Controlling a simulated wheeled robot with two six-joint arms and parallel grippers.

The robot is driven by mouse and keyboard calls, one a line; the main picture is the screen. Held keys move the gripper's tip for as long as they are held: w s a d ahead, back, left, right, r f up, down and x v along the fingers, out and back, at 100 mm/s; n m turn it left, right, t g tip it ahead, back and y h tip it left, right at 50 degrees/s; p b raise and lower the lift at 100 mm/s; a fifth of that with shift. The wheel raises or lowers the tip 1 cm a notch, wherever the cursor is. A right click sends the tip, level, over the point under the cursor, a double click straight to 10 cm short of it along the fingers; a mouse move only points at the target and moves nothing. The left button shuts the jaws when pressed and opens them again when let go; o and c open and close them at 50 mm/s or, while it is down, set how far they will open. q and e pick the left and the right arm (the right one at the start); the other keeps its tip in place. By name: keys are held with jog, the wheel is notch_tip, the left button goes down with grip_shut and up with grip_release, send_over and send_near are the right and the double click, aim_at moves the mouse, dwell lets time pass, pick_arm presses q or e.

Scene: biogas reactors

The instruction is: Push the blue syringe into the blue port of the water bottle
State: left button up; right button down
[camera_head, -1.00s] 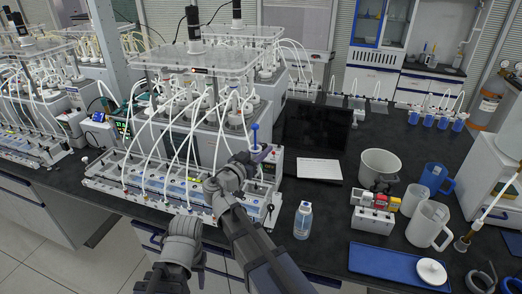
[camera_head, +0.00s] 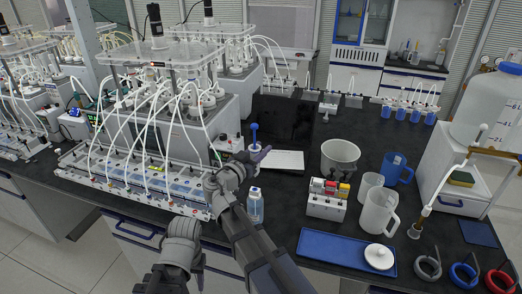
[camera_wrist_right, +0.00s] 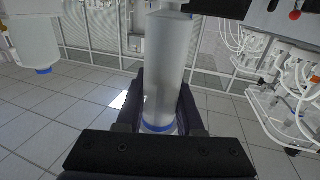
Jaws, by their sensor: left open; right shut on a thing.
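The blue syringe (camera_head: 254,134) stands upright in my right gripper (camera_head: 250,157), its blue plunger on top. In the right wrist view its pale barrel (camera_wrist_right: 165,70) lies between the dark fingers, with a blue band at the lower end.
A reactor rig (camera_head: 140,180) with white tubes fills the left.

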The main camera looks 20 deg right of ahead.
jog(key=shift+w+a+f, duration=0.1)
jog(key=shift+a+f, duration=0.05)
jog(key=shift+f+b, duration=2.4)
jog(key=shift+b, duration=0.15)
jog(key=shift+f+b, duration=0.95)
dwell(0.5)
dwell(0.4)
jog(key=shift+c, duration=2.3)
grip_release()
